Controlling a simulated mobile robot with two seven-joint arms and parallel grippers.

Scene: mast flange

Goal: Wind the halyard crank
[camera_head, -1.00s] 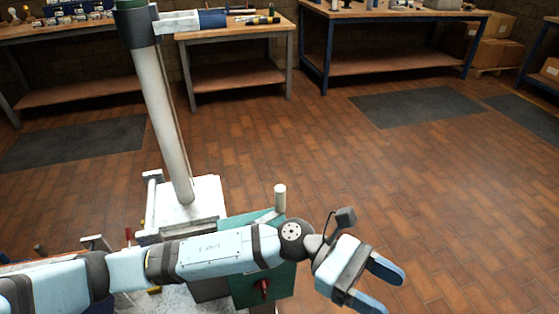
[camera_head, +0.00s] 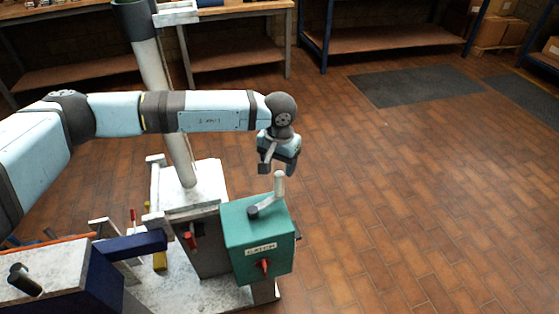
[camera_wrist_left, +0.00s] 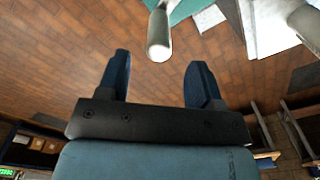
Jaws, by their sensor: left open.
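The halyard crank is on top of a teal box (camera_head: 238,225) labelled "CATCH", with a red lever (camera_head: 265,265) on its front. Its grey crank arm (camera_head: 262,208) bears an upright whitish handle (camera_head: 279,186). My left gripper (camera_head: 277,168) is just above and beside this handle, fingers pointing down. In the left wrist view, the handle (camera_wrist_left: 159,38) lies ahead of the gap between the open fingers of my left gripper (camera_wrist_left: 160,62); no contact shows. My right gripper is not in view.
A whitish mast (camera_head: 181,158) stands behind the box, partly hidden by my left arm. Another red lever (camera_head: 190,240) is left of the box. Workbenches (camera_head: 390,40) line the back wall. The tiled floor to the right is clear, with dark mats (camera_head: 415,86).

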